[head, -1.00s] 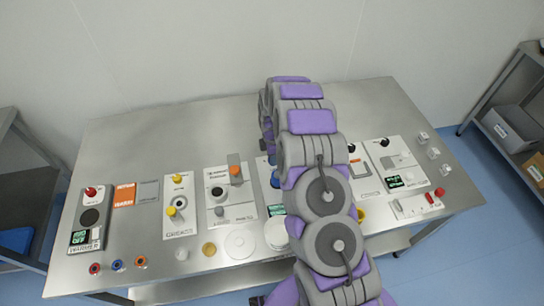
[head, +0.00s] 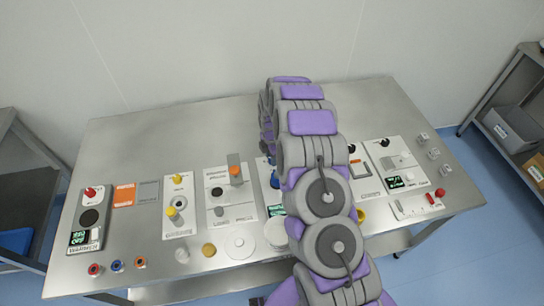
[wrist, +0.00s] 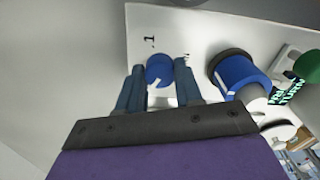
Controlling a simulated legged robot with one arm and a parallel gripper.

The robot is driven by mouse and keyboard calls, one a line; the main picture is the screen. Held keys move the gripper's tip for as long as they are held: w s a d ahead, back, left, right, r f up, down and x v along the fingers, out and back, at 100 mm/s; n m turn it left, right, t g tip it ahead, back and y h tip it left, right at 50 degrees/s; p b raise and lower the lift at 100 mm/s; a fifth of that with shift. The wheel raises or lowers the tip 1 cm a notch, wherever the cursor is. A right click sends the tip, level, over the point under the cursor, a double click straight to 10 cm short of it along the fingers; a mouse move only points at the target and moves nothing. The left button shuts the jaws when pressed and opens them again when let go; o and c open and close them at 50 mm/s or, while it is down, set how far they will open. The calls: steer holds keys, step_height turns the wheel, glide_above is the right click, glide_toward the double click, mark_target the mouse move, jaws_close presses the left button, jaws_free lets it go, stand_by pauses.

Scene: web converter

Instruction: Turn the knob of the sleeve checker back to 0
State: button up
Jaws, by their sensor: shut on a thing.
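A small blue knob (wrist: 159,66) with a white pointer line stands on a white panel (wrist: 196,32) in the wrist view. My gripper (wrist: 159,76) is shut on this knob, with one dark blue finger on each side of it. The pointer line runs toward the lower left of the knob in this view. A printed 1 is on the panel to the upper left of the knob; other marks near the fingers are partly hidden. In the head view my arm covers the gripper and most of this panel (head: 264,172).
A larger blue cylinder (wrist: 238,74) with a dark rim stands right of the knob, with a green part (wrist: 308,66) beyond it. Other panels with knobs, such as the orange-marked one (head: 124,196), line the steel table (head: 150,140). The table's back strip is clear.

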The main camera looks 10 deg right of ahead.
steer(key=o, duration=1)
steer(key=shift+w, duration=0.15)
steer(key=shift+o, duration=0.2)
step_height(320, 180, up, 17)
steer(key=p, duration=0.2)
steer(key=shift+r, duration=0.2)
